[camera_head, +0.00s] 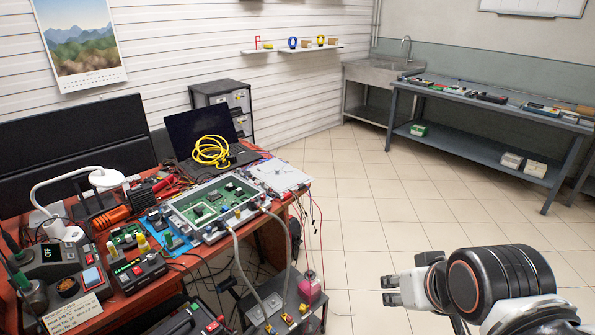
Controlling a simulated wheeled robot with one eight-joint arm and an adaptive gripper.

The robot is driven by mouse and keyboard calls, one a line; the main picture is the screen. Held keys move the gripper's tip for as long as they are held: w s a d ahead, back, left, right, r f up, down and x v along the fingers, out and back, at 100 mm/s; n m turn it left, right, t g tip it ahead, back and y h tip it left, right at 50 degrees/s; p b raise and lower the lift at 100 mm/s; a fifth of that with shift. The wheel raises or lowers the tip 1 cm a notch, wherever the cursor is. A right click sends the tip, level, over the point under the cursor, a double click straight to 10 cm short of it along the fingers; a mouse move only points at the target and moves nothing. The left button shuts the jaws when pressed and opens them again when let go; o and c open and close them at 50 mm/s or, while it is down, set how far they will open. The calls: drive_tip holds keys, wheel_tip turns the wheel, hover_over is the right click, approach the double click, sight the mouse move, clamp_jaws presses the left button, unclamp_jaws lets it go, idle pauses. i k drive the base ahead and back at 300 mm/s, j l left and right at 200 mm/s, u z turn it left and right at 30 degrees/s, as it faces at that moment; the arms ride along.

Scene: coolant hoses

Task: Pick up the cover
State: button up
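A flat light-grey plate (282,174), which looks like the cover, lies on the red-brown workbench behind and right of an open metal housing (216,205). The housing holds green circuit boards. Two grey hoses (238,262) run from its front edge down to a grey unit below. My gripper (386,290) is at the lower right, over the tiled floor, well apart from the bench and the plate. Its two fingers point left with a gap between them, and nothing shows in them.
A black laptop (203,132) with a coiled yellow cable (211,151) stands behind the housing. Tools, instruments and a white lamp (104,178) crowd the bench's left side. Thin wires hang off its right edge. The tiled floor (350,215) between bench and far blue-grey table (480,105) is clear.

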sight(280, 181)
drive_tip(key=i+l+u, duration=0.1)
drive_tip(key=i+l, duration=0.35)
drive_tip(key=i+l+u, duration=0.15)
drive_tip(key=i+l, duration=0.3)
drive_tip(key=i+l+u, duration=0.1)
drive_tip(key=i+l, duration=0.35)
drive_tip(key=l, duration=0.2)
drive_tip(key=i+l, duration=0.1)
drive_tip(key=i, duration=0.3)
drive_tip(key=i+u, duration=0.1)
drive_tip(key=i, duration=0.3)
drive_tip(key=j, duration=0.1)
